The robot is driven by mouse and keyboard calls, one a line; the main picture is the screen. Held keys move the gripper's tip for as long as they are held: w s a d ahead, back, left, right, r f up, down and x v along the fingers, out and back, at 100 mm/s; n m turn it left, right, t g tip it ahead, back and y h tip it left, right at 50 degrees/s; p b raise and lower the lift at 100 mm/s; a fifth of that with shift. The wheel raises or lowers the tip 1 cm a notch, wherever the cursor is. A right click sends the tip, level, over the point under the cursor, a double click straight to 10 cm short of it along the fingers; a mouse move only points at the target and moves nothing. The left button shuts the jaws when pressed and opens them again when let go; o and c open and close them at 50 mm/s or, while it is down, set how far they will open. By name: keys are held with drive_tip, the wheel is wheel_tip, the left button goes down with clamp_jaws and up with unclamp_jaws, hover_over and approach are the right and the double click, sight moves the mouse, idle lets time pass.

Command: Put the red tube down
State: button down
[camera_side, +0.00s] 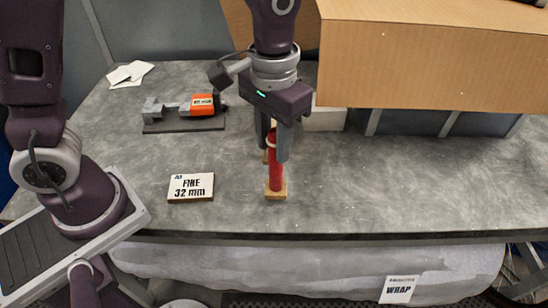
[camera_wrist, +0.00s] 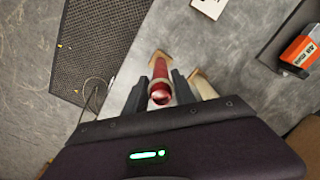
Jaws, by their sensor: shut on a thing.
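The red tube (camera_side: 276,175) is upright near the front edge of the grey table, with a pale band near its top. Its lower end meets a small square wooden base (camera_side: 276,195); I cannot tell if its weight rests there. My gripper (camera_side: 274,150) points down and is shut on the tube's upper part, one finger on each side. The wrist view shows the red tube (camera_wrist: 160,80) end-on between the fingers of my gripper (camera_wrist: 160,92).
A pale piece on a second wooden base (camera_wrist: 202,84) stands close beside the tube. A "FINE 32 mm" sign (camera_side: 191,187) lies to the left. An orange-and-grey tool (camera_side: 201,104) sits on a dark plate behind. The right front table is clear.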

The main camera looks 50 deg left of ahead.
drive_tip(key=shift+f, duration=1.3)
drive_tip(key=c, duration=1)
unclamp_jaws()
drive_tip(key=shift+f, duration=0.15)
drive_tip(key=shift+c, duration=0.2)
wheel_tip(320, 180, up, 12)
drive_tip(key=shift+r, duration=0.2)
drive_tip(key=s+a+t, duration=0.2)
drive_tip(key=s+a, duration=0.3)
drive_tip(key=s, duration=0.2)
drive_tip(key=s+a+r+t, duration=0.1)
drive_tip(key=s+a+t, duration=0.2)
drive_tip(key=s+a, duration=0.2)
drive_tip(key=s, duration=0.3)
drive_tip(key=shift+a+r+t, duration=0.3)
